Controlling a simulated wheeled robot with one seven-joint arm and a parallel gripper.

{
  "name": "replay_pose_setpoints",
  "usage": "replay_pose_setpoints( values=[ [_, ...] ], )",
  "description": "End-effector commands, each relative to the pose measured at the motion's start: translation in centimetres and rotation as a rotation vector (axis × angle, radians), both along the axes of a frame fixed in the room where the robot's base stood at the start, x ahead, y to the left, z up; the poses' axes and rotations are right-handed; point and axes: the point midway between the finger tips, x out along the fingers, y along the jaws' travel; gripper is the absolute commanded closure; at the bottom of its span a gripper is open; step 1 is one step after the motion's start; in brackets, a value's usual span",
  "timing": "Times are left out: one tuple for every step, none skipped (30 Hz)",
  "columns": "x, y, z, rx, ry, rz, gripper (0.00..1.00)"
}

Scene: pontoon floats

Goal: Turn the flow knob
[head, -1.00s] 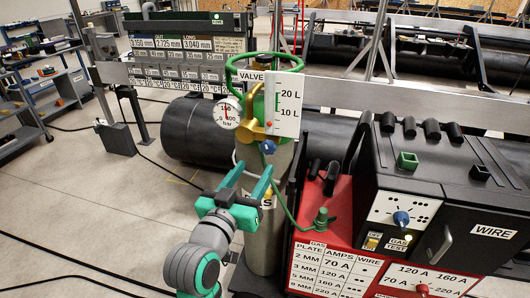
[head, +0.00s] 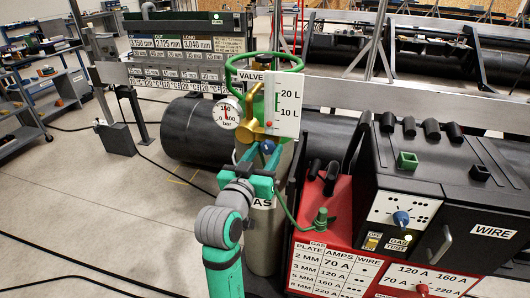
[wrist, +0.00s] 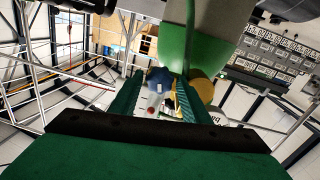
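The blue flow knob (head: 267,146) sits on the brass regulator (head: 253,128), just below the white flow scale (head: 287,108) marked 10 L and 20 L. A small red ball shows low on that scale. My gripper (head: 261,156) is open, its green fingers pointing up at the knob from below. In the wrist view the lobed blue knob (wrist: 160,79) appears in the gap between the two fingertips (wrist: 157,92), with space on both sides. Contact with it does not show. The green cylinder shoulder fills the top of that view.
The gas cylinder (head: 264,235) stands under the regulator, with a green ring (head: 264,58) around its valve. A round pressure gauge (head: 226,113) sits left of the regulator. A red and black welding machine (head: 440,190) stands close on the right.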

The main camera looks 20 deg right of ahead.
Motion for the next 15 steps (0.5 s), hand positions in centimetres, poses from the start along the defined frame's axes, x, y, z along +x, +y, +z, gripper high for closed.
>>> replay_pose_setpoints(
  values=[
    [0.0, 0.01, -0.01, 0.0, 0.0, 0.0, 0.71],
    [0.0, 0.02, -0.01, 0.0, 0.0, 0.0, 0.78],
    [0.0, 0.01, -0.01, 0.0, 0.0, 0.0, 0.88],
    [0.0, 0.01, -0.01, 0.0, 0.0, 0.0, 0.9],
    [-0.01, 0.02, -0.01, 0.0, 0.0, 0.0, 0.9],
    [-0.01, 0.02, -0.01, -0.001, 0.001, 0.0, 0.9],
    [-0.02, 0.01, -0.02, -0.002, 0.002, 0.0, 0.9],
    [-0.02, 0.01, -0.03, -0.007, 0.006, 0.0, 0.9],
    [-0.03, -0.01, -0.04, -0.02, 0.013, -0.001, 0.9],
    [-0.03, -0.01, -0.05, -0.034, 0.023, -0.001, 0.9],
    [-0.03, -0.01, -0.05, -0.051, 0.034, 0.0, 0.9],
    [-0.03, 0.01, -0.06, -0.079, 0.053, 0.0, 0.9],
    [-0.02, 0.02, -0.05, -0.101, 0.069, 0.0, 0.9],
    [-0.03, 0.03, -0.05, -0.124, 0.083, 0.0, 0.9],
    [-0.04, 0.0, -0.05, -0.153, 0.103, -0.001, 0.9]
  ],
)
